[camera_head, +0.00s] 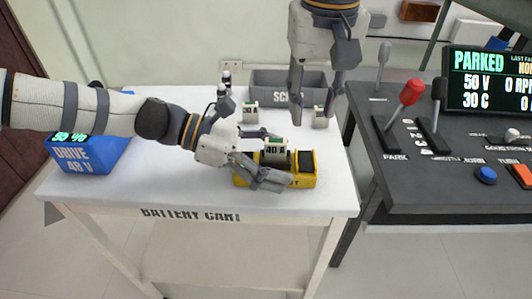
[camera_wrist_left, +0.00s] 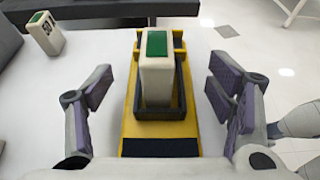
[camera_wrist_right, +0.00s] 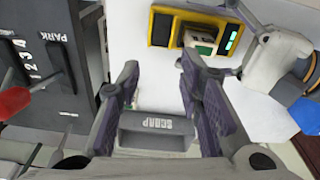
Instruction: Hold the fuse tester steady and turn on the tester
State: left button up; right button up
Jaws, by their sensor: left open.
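The yellow fuse tester (camera_head: 308,181) sits on the white cart, with a pale fuse block (camera_head: 275,150) marked 40 A upright in it. In the left wrist view the tester (camera_wrist_left: 130,130) lies between the fingers of my left gripper (camera_wrist_left: 160,95), which are open, with gaps on both sides. In the head view this gripper (camera_head: 268,160) partly hides the tester. My right gripper (camera_head: 314,118) is open and empty, pointing down behind the tester. In the right wrist view the tester (camera_wrist_right: 162,30) shows beyond the fingertips, with a green-lit strip at its right end.
The grey scrap bin (camera_head: 265,80) stands at the cart's back, partly behind my right gripper. Two loose fuse blocks (camera_head: 250,111) (camera_head: 320,116) stand before it. A blue drive unit (camera_head: 90,153) is at left. The dark console (camera_head: 440,170) with levers is at right.

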pick_arm(q)
jog(key=c, duration=1.3)
jog(key=shift+c, duration=0.3)
pick_arm(e)
jog(key=shift+m, duration=0.3)
jog(key=c, duration=0.6)
jog(key=shift+r+m, duration=0.3)
jog(key=shift+m, duration=0.5)
grip_shut()
notch_tip(320, 180, up, 5)
jog(key=m, duration=1.7)
jog(key=shift+f, duration=0.2)
jog(key=shift+f, duration=0.1)
